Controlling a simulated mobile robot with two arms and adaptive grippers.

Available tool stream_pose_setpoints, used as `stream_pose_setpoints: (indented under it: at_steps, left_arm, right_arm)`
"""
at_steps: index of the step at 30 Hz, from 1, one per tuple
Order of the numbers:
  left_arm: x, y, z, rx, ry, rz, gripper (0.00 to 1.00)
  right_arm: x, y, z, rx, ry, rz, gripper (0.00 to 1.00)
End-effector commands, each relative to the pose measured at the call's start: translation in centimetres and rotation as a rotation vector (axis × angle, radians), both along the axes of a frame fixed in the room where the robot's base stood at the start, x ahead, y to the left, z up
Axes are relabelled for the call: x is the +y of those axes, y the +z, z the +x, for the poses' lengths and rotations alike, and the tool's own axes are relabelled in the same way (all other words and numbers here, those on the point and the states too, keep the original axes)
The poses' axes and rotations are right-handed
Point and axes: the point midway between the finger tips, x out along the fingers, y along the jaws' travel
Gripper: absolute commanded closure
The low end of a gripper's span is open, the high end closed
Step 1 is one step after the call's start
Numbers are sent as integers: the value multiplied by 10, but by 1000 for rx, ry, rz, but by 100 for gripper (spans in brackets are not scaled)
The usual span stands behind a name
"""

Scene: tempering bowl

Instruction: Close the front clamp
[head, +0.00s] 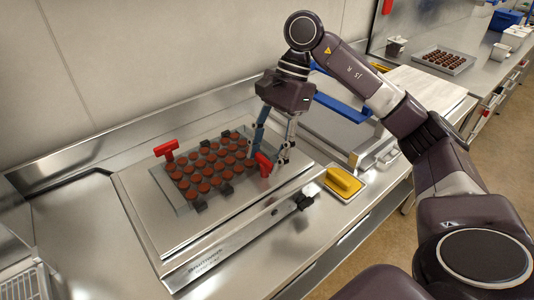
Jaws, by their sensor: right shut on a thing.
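The front clamp (264,163) has a red handle and sits at the right end of the mould of brown round chocolates (209,168) on the steel machine. My right gripper (268,157) reaches down from above with its fingers around this red handle and is shut on it. The fingers hide part of the clamp, so its exact angle is hard to tell. A second red clamp (166,149) stands up at the left end of the mould, apart from my gripper. My left gripper is not in view.
A yellow sponge-like block (343,181) lies in a small tray right of the machine. A tray of chocolates (443,60) is on the far counter. The counter left of the machine is clear.

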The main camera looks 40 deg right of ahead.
Motion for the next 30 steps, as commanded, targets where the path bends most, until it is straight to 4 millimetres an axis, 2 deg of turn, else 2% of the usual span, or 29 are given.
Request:
stream_pose_setpoints:
  at_steps: [8,9,13,23,30]
  left_arm:
    - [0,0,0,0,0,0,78]
    - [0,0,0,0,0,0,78]
    - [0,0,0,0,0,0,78]
    - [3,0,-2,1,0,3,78]
    - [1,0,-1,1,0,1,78]
  right_arm:
    - [1,1,0,-2,5,1,79]
    - [1,1,0,-2,5,1,50]
    - [1,0,0,-1,3,1,38]
    - [-1,3,1,-1,1,1,38]
    - [-14,36,4,-5,-1,0,38]
